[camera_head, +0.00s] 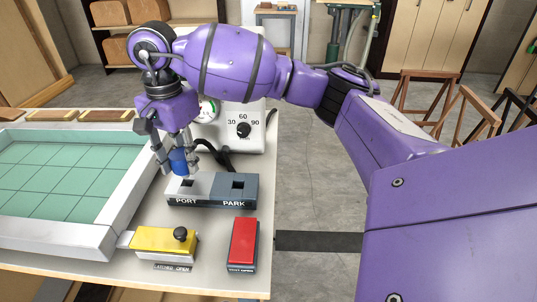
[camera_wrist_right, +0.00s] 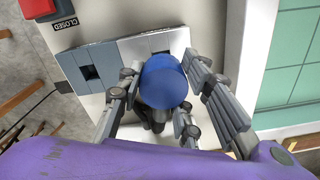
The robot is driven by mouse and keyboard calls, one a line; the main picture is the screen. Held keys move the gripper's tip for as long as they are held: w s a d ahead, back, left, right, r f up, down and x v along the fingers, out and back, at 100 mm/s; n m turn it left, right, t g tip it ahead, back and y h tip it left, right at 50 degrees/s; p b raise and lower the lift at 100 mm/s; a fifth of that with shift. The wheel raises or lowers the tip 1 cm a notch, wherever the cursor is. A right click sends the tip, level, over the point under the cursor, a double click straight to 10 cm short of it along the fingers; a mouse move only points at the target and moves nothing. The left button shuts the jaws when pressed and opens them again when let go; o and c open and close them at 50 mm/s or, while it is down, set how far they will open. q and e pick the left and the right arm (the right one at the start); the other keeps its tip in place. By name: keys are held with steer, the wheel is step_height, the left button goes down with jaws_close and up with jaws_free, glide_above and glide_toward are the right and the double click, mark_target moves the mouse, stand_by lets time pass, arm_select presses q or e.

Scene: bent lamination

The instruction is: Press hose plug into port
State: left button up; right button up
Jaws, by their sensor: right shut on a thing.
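My right gripper (camera_head: 177,163) points down over the table with its fingers shut around a blue hose plug (camera_head: 179,161). The blue plug also shows between the fingers in the right wrist view (camera_wrist_right: 163,80). The plug is near the back left of the grey block, by the half marked PORT (camera_head: 187,187). The square PORT opening shows in front of the plug in the head view. In the right wrist view the plug covers part of that half. The dark half marked PARK (camera_head: 238,187) has an empty square opening. My left gripper is out of view.
A white box with a dial (camera_head: 243,130) stands behind, with a black hose in front. A framed green-tiled tray (camera_head: 65,180) lies left. A yellow latch (camera_head: 165,240) and a red switch (camera_head: 243,242) sit in front. The table's right edge is close.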

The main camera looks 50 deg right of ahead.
mark_target(186, 171)
steer(key=shift+f+b, duration=0.95)
steer(key=shift+f, duration=1)
stand_by(1.6)
steer(key=o, duration=1.3)
